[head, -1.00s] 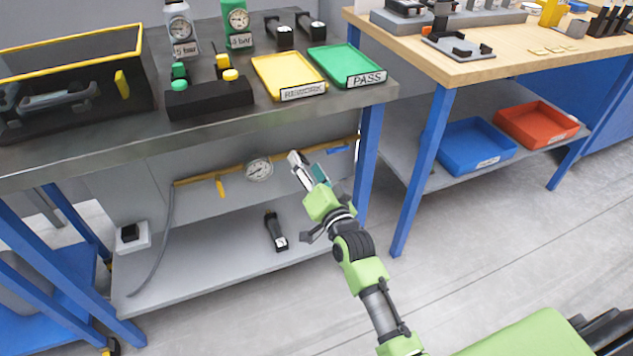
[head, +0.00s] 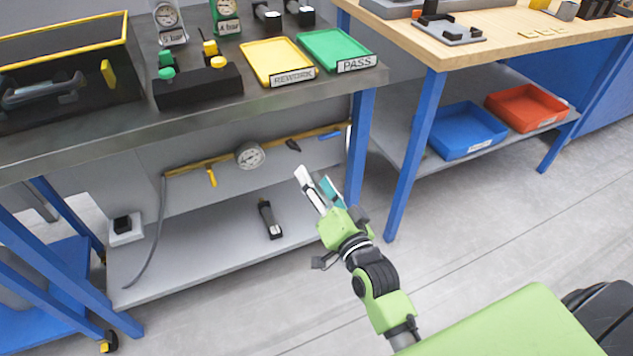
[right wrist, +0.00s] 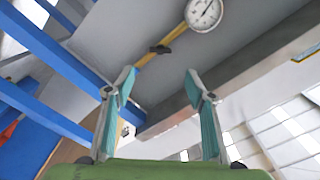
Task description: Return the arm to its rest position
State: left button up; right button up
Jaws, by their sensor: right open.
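My right arm, green and dark grey, comes up from the bottom of the head view. Its gripper (head: 319,188) is in the air in front of the dark-topped bench, below the height of its top. In the right wrist view the two teal-padded fingers (right wrist: 160,105) stand apart with nothing between them. The gripper is empty and touches nothing that I can see. My left gripper is not in view.
The dark bench (head: 330,82) holds a yellow REWORK tray (head: 270,58) and a green PASS tray (head: 330,46). Under it are a gauge (head: 250,155) on a yellow pipe and a black tool (head: 269,220) on the lower shelf. A wooden-topped bench (head: 480,52) stands at right. Floor between is clear.

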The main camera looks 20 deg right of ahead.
jog(key=s+a+f+n+g, duration=0.1)
jog(key=s+f+n+g, duration=0.4)
jog(key=s+f, duration=0.65)
jog(key=s+a+f+n+g, duration=0.1)
jog(key=s+f+n+g, duration=0.4)
jog(key=f, duration=1.1)
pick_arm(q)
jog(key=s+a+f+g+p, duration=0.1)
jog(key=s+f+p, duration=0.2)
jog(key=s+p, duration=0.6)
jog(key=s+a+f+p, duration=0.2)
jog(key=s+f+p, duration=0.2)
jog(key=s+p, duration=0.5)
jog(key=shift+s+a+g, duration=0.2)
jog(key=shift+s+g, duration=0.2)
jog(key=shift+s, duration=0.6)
pick_arm(e)
jog(key=s+d+f+g, duration=0.1)
jog(key=s+f, duration=0.3)
jog(key=s, duration=0.6)
jog(key=s+d+f+g, duration=0.2)
jog(key=s+f+g, duration=0.1)
jog(key=s, duration=0.7)
jog(key=s+d+f+n+g, duration=0.1)
jog(key=s+d+f+g, duration=0.1)
jog(key=s, duration=0.8)
notch_tip(320, 180, down, 3)
jog(key=shift+s+r+g+h, duration=0.15)
jog(key=shift+g+h, duration=0.15)
jog(key=shift+g, duration=0.2)
